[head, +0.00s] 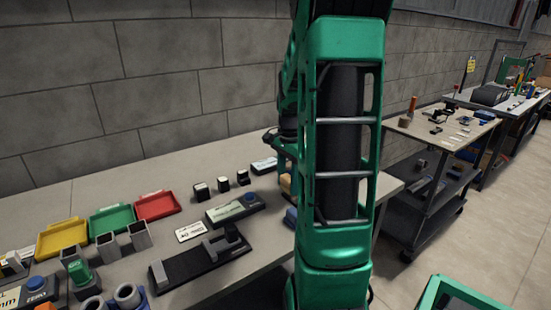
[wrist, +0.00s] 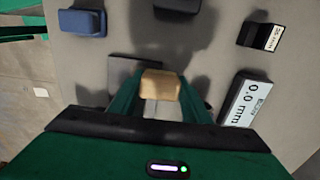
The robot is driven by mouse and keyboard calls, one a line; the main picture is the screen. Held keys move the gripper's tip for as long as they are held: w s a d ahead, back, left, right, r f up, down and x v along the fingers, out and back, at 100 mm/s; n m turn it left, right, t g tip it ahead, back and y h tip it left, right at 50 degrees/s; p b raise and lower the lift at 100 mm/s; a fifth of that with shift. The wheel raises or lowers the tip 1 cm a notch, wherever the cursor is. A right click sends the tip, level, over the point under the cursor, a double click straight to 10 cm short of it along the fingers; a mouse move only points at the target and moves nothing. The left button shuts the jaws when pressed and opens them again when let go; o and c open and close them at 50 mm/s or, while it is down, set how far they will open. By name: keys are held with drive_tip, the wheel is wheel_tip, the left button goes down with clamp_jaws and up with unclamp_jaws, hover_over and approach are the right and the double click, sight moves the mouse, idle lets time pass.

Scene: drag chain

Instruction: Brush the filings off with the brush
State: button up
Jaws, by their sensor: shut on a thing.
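My gripper (wrist: 160,93) is shut on a tan, wood-coloured block (wrist: 160,84), which looks like the brush's handle. Its bristles are hidden from the wrist camera. A tan piece of it (head: 286,183) shows beside my arm in the head view, where my arm hides most of the gripper. A dark grey flat piece (wrist: 122,70) lies below and left of the held block in the wrist view. I cannot tell whether the block touches it. I cannot make out any filings in either view.
A blue block (wrist: 82,22) and a 0.0 mm display box (wrist: 247,103) flank the gripper on the bench. Small black blocks (head: 222,184), a black fixture (head: 200,262) and coloured trays (head: 110,218) stand left in the head view. A grey cart (head: 440,130) stands right.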

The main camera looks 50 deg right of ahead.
sight(287, 177)
drive_tip(key=shift+w+d+r, duration=0.1)
drive_tip(key=shift+w+r, duration=0.05)
drive_tip(key=shift+w, duration=0.1)
drive_tip(key=r, duration=0.3)
drive_tip(key=shift+s, duration=0.2)
drive_tip(key=shift+w+r, duration=0.15)
drive_tip(key=shift+r, duration=2.4)
